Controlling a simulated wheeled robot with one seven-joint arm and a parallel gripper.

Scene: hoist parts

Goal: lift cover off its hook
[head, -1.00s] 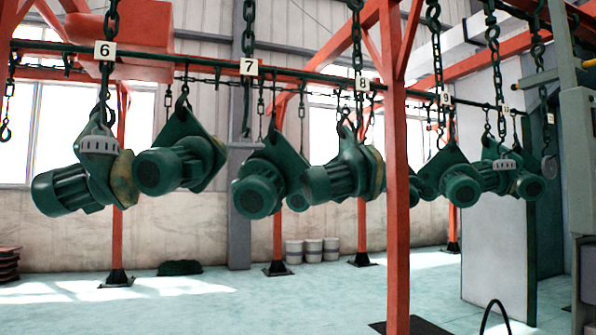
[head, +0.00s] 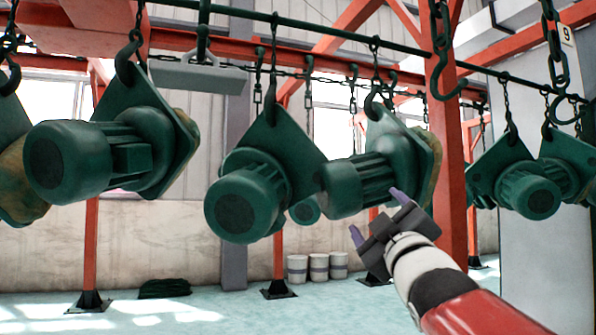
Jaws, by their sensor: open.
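Several green motor-and-gearbox units hang from hooks by their triangular plates. One green unit (head: 345,185) hangs just above and beyond my gripper (head: 378,215) in the picture. Its dark hook (head: 372,108) passes through the top of its plate. My gripper is open, with two purple fingertips spread and nothing between them. It appears below the unit, and I cannot tell whether they touch. No part is clearly identifiable as a separate cover; the small grey vented piece seen earlier on a hook at left is not visible now.
More green units hang at left (head: 65,162), centre (head: 235,208) and right (head: 525,192). An empty hook (head: 445,88) hangs from a chain right of the near unit. An orange post (head: 448,150) stands behind my gripper. Grey drums (head: 318,267) stand on the floor at the back.

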